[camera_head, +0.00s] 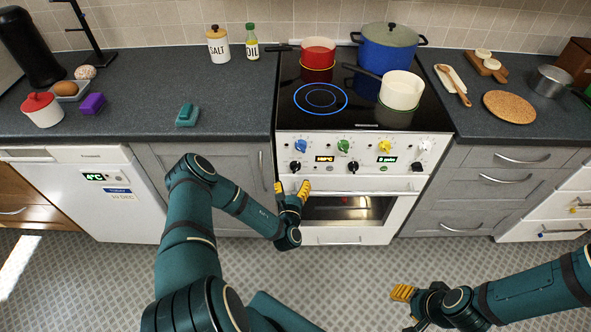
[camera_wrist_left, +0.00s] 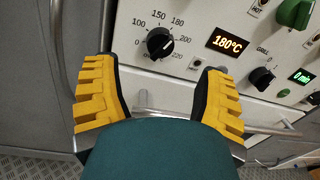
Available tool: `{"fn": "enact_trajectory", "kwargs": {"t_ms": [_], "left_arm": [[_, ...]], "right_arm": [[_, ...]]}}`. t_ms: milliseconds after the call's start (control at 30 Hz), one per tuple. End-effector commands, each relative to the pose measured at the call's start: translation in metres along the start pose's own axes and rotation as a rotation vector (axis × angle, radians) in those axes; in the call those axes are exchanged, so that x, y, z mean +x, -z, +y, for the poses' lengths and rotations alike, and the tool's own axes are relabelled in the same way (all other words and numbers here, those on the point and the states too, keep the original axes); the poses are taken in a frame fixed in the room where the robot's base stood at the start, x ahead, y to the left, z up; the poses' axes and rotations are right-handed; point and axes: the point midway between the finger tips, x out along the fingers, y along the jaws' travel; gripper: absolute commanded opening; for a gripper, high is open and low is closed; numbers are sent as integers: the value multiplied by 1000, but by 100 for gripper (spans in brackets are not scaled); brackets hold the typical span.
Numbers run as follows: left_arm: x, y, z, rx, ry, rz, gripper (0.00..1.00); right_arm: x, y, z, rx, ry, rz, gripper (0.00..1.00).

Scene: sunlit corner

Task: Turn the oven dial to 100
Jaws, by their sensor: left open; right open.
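The black oven dial (camera_head: 295,166) is at the left end of the white stove's control panel. In the left wrist view the dial (camera_wrist_left: 160,43) sits inside a ring of printed numbers, with 100 on its left. The display (camera_wrist_left: 228,43) beside it reads 180°C. My left gripper (camera_head: 291,189) is open and empty, just below and in front of the dial. Its yellow fingers (camera_wrist_left: 155,75) stand apart below the dial, not touching it. My right gripper (camera_head: 403,294) is open and empty, low over the floor at the right.
Blue (camera_head: 300,146), green (camera_head: 343,146) and yellow (camera_head: 384,146) knobs sit above the dial row. The oven handle (camera_head: 348,187) runs below the panel. A red pot (camera_head: 318,53), a blue pot (camera_head: 388,50) and a cream pan (camera_head: 401,91) stand on the hob.

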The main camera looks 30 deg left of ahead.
Motion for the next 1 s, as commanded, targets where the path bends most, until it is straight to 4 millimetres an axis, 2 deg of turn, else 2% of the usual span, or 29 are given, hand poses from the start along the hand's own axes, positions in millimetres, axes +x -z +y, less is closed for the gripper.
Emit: {"fn": "enact_trajectory", "kwargs": {"t_ms": [33,200,400,567,833,867,1000], "left_arm": [[12,0,0,2,1,-5,71],[42,0,0,1,2,-3,71],[66,0,0,1,2,-2,71],[74,0,-1,-1,2,0,71],[75,0,-1,-1,2,0,71],[75,0,-1,-1,2,0,65],[75,0,0,0,2,0,16]], "right_arm": [[2,-1,1,-1,0,-2,47],[6,-3,2,-2,1,-6,47],[10,-5,4,-3,1,-10,47],[10,-5,4,-3,1,-11,47],[10,-5,4,-3,1,-11,47],[10,-5,4,-3,1,-11,47],[10,-5,4,-3,1,-11,47]]}}
